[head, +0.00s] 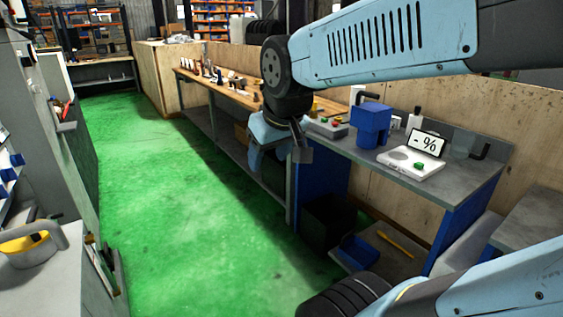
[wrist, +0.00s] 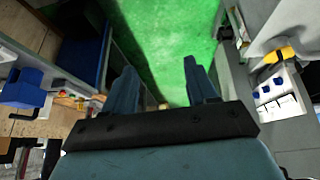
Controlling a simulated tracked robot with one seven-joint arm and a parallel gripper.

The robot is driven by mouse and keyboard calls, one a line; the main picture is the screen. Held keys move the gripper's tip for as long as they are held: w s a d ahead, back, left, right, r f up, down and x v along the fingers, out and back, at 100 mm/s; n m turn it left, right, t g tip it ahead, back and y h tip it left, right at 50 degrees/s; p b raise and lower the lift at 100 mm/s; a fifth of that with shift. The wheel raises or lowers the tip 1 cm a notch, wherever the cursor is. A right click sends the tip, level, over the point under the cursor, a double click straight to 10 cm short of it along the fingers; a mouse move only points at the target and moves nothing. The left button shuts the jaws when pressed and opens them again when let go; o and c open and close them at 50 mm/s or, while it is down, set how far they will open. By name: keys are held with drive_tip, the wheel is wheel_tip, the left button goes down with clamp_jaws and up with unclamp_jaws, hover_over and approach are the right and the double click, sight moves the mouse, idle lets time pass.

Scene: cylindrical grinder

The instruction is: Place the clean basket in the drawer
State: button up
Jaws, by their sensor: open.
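My gripper (head: 277,154) is open and hangs empty over the green aisle, in front of the long bench. In the wrist view its two blue fingers (wrist: 162,84) stand apart with only floor between them. A blue block-like container (head: 370,126) with a dark handle behind it stands on the grey bench at right, apart from the gripper; it also shows at the left of the wrist view (wrist: 24,90). A round yellow item (head: 28,246) with a grey handle sits on the grey surface at lower left. I cannot tell which thing is the clean basket, and no drawer is clearly recognisable.
A white scale (head: 411,163) with a "- %" display stands on the grey bench. A small blue bin (head: 358,252) lies low beneath it. The wooden bench (head: 228,87) holds several small parts. The green floor (head: 150,190) between the benches and the left machine is clear.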

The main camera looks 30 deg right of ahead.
drive_tip(key=shift+m, duration=0.7)
drive_tip(key=s, duration=0.4)
drive_tip(key=shift+s+d+r, duration=0.1)
drive_tip(key=shift+s+d, duration=0.05)
drive_tip(key=shift+s, duration=0.1)
drive_tip(key=shift+c, duration=1.4)
